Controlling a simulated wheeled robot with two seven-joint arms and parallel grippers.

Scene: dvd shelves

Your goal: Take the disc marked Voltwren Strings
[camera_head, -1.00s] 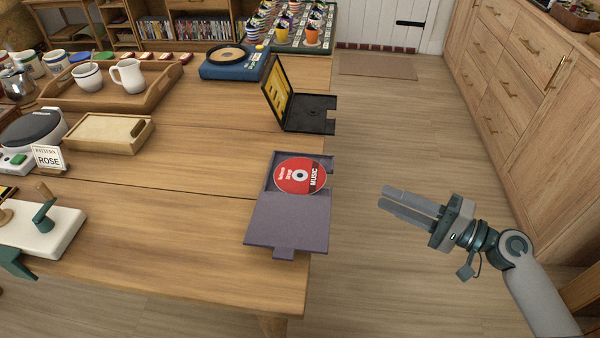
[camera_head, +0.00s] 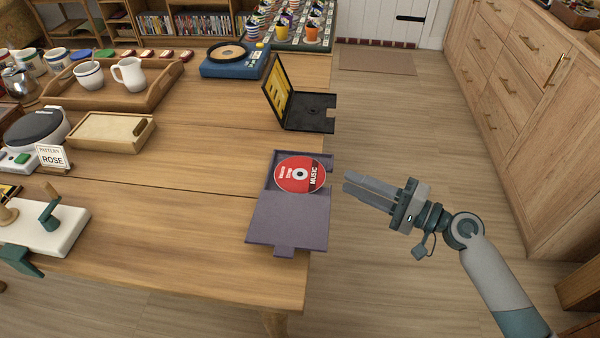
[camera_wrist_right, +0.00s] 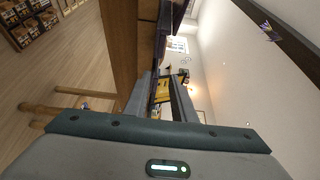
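A red disc (camera_head: 291,174) with a white centre ring and the word MUSIC lies in the far half of an open purple-grey case (camera_head: 289,222). Its smaller print is too small to read surely. The case lies flat at the table's right edge. My right gripper (camera_head: 346,186) is just right of the disc and case, beyond the table edge, with its fingers pointing left at the disc. It is empty and its fingers are a little apart. In the right wrist view a gap shows between the fingertips (camera_wrist_right: 162,78).
An open black case (camera_head: 312,116) with a yellow inside stands farther back on the wooden table (camera_head: 180,225). A blue record player (camera_head: 233,62), a tray with mugs (camera_head: 160,85) and a wooden box (camera_head: 80,132) are behind and left. The floor right of the table is clear.

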